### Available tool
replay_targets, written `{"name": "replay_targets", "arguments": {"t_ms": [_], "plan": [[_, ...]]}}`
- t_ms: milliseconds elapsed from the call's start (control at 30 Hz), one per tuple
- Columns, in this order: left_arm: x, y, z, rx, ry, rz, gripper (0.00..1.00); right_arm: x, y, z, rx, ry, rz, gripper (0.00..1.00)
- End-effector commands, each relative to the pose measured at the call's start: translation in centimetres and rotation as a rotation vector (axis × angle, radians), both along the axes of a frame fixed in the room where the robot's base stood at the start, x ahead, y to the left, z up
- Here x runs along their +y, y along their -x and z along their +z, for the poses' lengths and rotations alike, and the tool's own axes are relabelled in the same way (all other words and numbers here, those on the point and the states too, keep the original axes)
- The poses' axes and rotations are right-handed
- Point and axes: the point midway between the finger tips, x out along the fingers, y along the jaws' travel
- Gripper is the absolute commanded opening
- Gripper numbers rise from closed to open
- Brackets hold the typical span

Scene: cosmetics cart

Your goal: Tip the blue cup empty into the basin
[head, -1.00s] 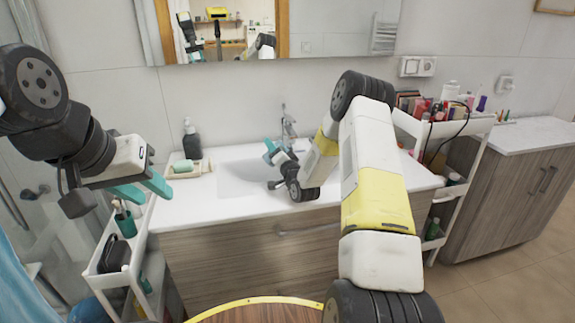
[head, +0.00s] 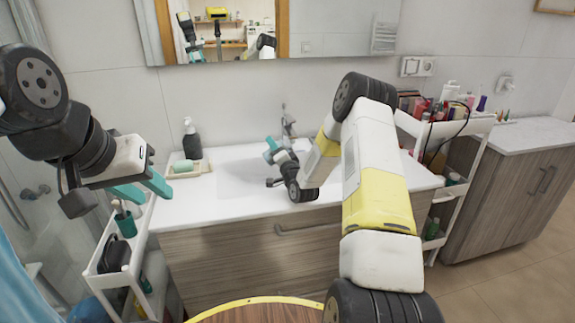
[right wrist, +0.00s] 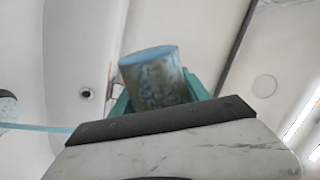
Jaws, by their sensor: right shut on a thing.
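The blue cup (right wrist: 152,82) shows in the right wrist view, blue with a mottled grey pattern, held between the teal fingers of my right gripper (right wrist: 160,92). I cannot make out its contents. In the head view my right gripper (head: 272,152) is over the white basin (head: 236,178), near the tap (head: 288,124); the cup itself cannot be made out there. My left gripper (head: 146,188) is open and empty, in the air at the left, above the small white cart and apart from the basin.
A dark soap bottle (head: 192,140) and a soap dish (head: 186,167) stand left of the basin. A white cart (head: 112,262) is at the left; another cart (head: 452,126) full of cosmetics is at the right. A round wooden top (head: 258,312) is in front.

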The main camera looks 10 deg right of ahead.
Motion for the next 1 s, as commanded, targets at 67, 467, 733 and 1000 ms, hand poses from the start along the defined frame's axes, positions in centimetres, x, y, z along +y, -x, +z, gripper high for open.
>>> {"name": "replay_targets", "arguments": {"t_ms": [67, 467, 733, 1000], "plan": [[0.00, 0.00, 0.00, 0.000, 0.000, 0.000, 0.36, -0.02, -0.01, 0.10, 0.000, -0.010, 0.000, 0.02], [0.00, 0.00, 0.00, 0.000, 0.000, 0.000, 0.36, -0.09, -0.01, 0.23, 0.008, -0.058, 0.000, 0.02], [0.00, 0.00, 0.00, 0.000, 0.000, 0.000, 0.36, -0.15, -0.04, 0.05, 0.012, -0.090, -0.001, 0.02], [0.00, 0.00, 0.00, 0.000, 0.000, 0.000, 0.36, -0.22, -0.05, -0.12, 0.016, -0.122, -0.001, 0.02]]}}
